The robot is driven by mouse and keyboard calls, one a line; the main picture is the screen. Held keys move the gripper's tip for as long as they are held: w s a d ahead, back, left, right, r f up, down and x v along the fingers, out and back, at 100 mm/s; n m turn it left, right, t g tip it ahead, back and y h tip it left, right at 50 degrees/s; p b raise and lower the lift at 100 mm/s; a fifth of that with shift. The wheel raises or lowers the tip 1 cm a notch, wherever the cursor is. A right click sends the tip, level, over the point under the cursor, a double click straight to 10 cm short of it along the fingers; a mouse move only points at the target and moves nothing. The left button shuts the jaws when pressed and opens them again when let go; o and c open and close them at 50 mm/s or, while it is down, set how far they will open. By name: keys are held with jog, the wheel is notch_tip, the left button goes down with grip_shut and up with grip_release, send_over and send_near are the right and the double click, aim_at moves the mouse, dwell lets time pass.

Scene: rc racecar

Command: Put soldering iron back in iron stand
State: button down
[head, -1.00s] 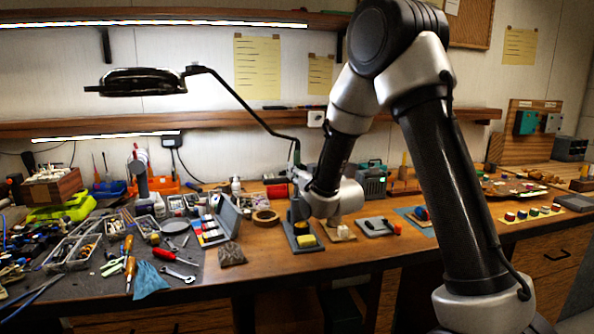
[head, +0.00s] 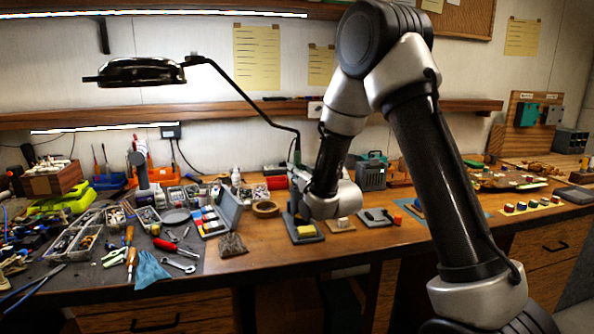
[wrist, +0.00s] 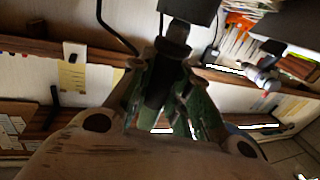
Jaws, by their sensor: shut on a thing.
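The iron stand (head: 303,237) is a dark grey base with a yellow sponge, on the bench below my gripper (head: 298,188) in the head view. In the wrist view, my gripper (wrist: 165,74) is shut on the dark handle of the soldering iron (wrist: 158,88). A dark cylinder and a dark block extend from the fingers toward the top of that view. My gripper hides much of the iron in the head view. The iron is over or at the stand's holder; I cannot tell whether its tip is inside.
A roll of tape (head: 265,209) and an open case (head: 222,212) lie left of the stand. A small wooden block (head: 341,225) and a grey tray (head: 375,218) lie right. The magnifier lamp (head: 142,72) has its arm running down close behind my gripper.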

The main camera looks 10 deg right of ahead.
jog(key=shift+f, duration=0.6)
jog(key=c, duration=0.9)
grip_release()
jog(key=shift+o, duration=0.2)
jog(key=shift+s, duration=0.1)
jog(key=s+d+r, duration=0.1)
jog(key=s+r, duration=0.1)
jog(key=s, duration=0.4)
jog(key=shift+s+d, duration=0.35)
jog(key=shift+d, duration=0.05)
